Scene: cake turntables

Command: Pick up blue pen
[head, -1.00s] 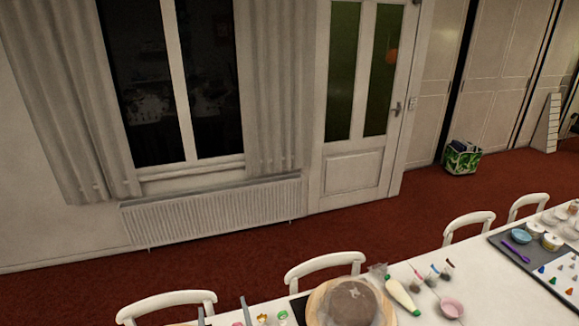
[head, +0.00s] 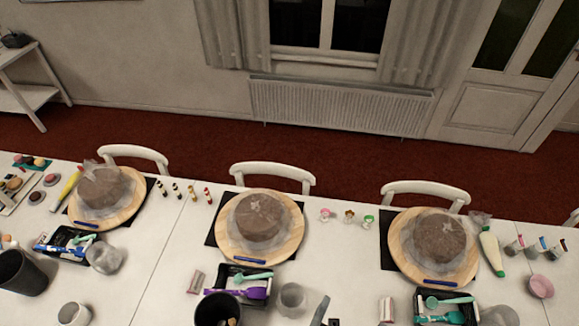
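Three blue pens lie flat on the front rims of round wooden turntables: one on the left turntable (head: 87,226), one on the middle turntable (head: 252,261) and one on the right turntable (head: 437,282). Each turntable carries a brown cake in clear wrap. Narrow grey shapes at the bottom edge, right of the middle cups, look like the tips of my gripper (head: 322,311). They are cut off by the frame, so its opening and anything in it cannot be made out. They are apart from all three pens.
Black trays with turquoise and purple tools (head: 240,283) stand in front of the turntables, beside clear cups (head: 292,298) and dark cups (head: 217,310). Small figures (head: 348,217) and bottles stand between the turntables. White chairs (head: 272,176) line the far side. Bare white table (head: 345,262) shows between place settings.

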